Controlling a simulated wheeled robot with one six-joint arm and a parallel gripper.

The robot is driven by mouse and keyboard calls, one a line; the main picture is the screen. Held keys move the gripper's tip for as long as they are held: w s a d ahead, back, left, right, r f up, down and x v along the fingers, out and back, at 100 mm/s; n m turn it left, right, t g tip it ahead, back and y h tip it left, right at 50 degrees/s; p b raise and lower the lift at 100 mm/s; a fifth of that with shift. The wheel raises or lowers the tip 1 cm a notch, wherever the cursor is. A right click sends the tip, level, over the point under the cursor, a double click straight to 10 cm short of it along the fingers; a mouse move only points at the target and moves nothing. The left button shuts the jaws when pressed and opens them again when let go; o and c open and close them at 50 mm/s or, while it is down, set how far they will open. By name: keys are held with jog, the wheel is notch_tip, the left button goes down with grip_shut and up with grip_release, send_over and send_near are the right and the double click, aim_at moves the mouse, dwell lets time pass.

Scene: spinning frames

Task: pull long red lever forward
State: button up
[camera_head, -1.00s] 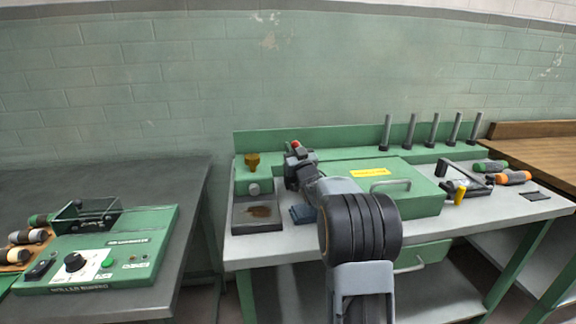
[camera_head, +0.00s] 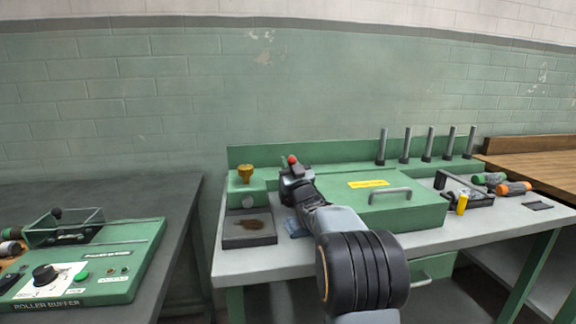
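A red knob (camera_head: 292,159), which looks like the top of the long red lever, shows just above my gripper at the back left of the green machine (camera_head: 430,212). The rest of the lever is hidden behind my gripper. My gripper (camera_head: 294,174) is at the knob, right of the brass-coloured cup. My arm hides the fingers' inner side, so I cannot tell whether they touch or hold the lever.
A brass-coloured cup (camera_head: 246,173) on a green block and a dark stained tray (camera_head: 249,228) stand left of my gripper. Several upright grey posts (camera_head: 428,145) line the back right. A grey handle (camera_head: 390,194) sits on the machine lid. A roller buffer box (camera_head: 110,278) lies on the left table.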

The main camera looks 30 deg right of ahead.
jog(key=o, duration=0.3)
jog(key=shift+s+a+r, duration=0.1)
jog(key=shift+s+r, duration=0.15)
jog(key=shift+r, duration=0.3)
jog(key=shift+o, duration=0.8)
jog(key=shift+w+f, duration=0.1)
jog(key=shift+f, duration=0.15)
jog(key=r, duration=0.2)
jog(key=r+p, duration=0.1)
jog(key=r, duration=0.1)
jog(key=shift+s+r, duration=0.1)
jog(key=shift+s, duration=0.2)
jog(key=s+a+r+p, duration=0.1)
jog(key=s+a+r, duration=0.2)
jog(key=s+r, duration=0.5)
jog(key=s, duration=0.5)
jog(key=shift+a+r, duration=0.4)
jog(key=shift+c, duration=0.4)
